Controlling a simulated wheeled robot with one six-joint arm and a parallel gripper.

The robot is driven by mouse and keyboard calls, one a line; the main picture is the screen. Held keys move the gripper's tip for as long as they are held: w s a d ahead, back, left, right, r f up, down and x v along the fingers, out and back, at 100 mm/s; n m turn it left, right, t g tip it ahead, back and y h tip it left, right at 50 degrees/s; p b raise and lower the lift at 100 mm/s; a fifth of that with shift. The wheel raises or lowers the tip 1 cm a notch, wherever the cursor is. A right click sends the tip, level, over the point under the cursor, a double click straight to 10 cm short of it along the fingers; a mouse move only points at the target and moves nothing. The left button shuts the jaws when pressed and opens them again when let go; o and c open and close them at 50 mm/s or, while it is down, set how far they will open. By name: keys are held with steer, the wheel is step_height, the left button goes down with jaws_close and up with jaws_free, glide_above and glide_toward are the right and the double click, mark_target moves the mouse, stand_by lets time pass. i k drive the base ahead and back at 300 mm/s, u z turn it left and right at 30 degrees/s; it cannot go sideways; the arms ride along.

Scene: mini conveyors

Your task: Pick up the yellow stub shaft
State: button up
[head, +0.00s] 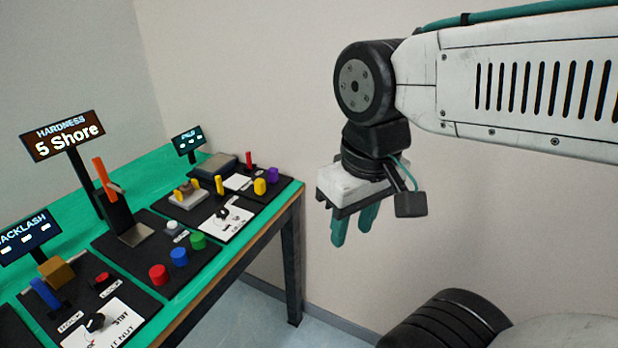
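A short yellow cylinder (260,187), which looks like the yellow stub shaft, stands on a black panel near the right end of the green table. It is beside a purple cylinder (272,175). Thin upright yellow pieces (219,185) also stand on that panel, to its left. My gripper (353,228) hangs in the air to the right of the table, clear of everything. Its two teal fingers point down with a gap between them and nothing in it.
The green table (190,290) carries black panels with knobs, coloured cylinders and white cards. A sign reading 5 Shore (63,136) and an orange lever (105,178) rise at the left. A small sign (188,140) stands behind. The wall is behind my arm.

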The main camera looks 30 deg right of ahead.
mark_target(260, 184)
steer(key=u, duration=0.2)
steer(key=i, duration=0.35)
steer(key=z, duration=0.95)
